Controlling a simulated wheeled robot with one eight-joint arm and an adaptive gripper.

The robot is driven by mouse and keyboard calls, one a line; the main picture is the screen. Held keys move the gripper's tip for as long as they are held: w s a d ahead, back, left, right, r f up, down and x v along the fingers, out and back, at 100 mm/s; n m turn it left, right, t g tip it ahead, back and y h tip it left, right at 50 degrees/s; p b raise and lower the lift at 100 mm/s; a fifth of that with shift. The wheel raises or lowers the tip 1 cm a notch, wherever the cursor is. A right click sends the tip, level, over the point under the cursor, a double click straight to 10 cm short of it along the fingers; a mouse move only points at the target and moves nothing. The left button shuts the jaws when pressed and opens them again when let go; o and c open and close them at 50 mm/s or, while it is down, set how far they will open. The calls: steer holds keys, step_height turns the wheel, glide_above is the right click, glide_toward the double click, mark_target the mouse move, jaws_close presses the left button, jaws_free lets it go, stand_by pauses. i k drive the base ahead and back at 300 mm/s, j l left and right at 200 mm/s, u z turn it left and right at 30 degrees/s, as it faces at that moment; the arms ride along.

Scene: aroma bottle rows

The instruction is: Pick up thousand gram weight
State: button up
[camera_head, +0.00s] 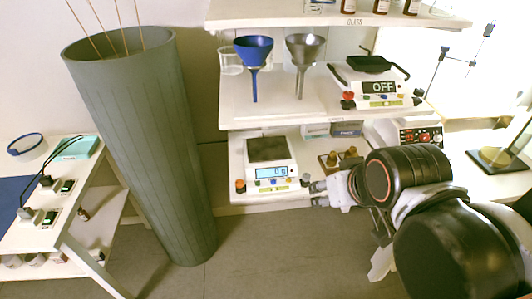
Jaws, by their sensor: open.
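A small wooden block (326,167) on the lower shelf bears brass-coloured weights, with one weight (332,158) at left and another (350,153) at right. I cannot read any gram marking, so which is the thousand gram weight cannot be told. My gripper (314,194) is at the front edge of this shelf, in front of and below the block in the picture. Its two fingers point left, apart and with nothing between them. My arm hides part of the shelf to the right of the block.
A digital scale (270,172) reading 0 g, with an empty pan, stands left of my gripper. A blue funnel (253,52) and a grey funnel (304,50) hang at the shelf above. A tall grey-green bin (150,140) stands at left. The floor between is clear.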

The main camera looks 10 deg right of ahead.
mark_target(351, 152)
steer(key=k+z, duration=0.1)
steer(key=z, duration=0.6)
steer(key=i+l+z, duration=0.1)
steer(key=l, duration=0.25)
steer(key=k+j+u, duration=0.15)
steer(key=j, duration=0.2)
steer(key=i, duration=0.05)
